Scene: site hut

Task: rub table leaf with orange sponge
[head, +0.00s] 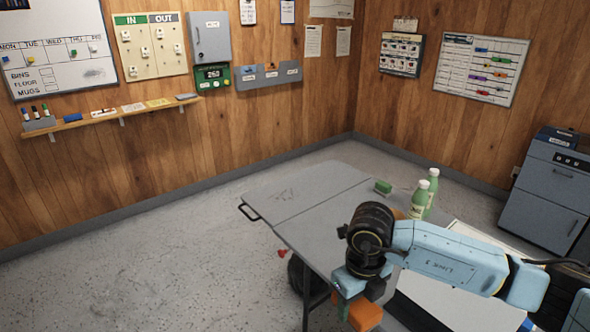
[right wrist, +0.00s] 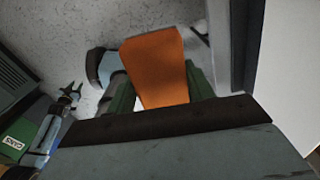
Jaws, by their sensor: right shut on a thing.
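My right gripper (head: 357,313) is shut on an orange sponge (head: 367,316), which shows in the head view beside the near edge of the table. In the right wrist view the sponge (right wrist: 155,67) sits between the two green fingers (right wrist: 160,90), with grey floor behind it. The table leaf (head: 300,187) is the grey far part of the table, beyond a thin seam. Faint dark marks show on it, and a black handle is on its left edge. The sponge is apart from the leaf.
Two green bottles with white caps (head: 418,207) and a green block (head: 383,187) stand on the table beyond the seam's right end. A small orange thing (head: 398,213) is partly hidden behind my right arm. A grey-blue cabinet (head: 548,195) stands at right. Floor at left is clear.

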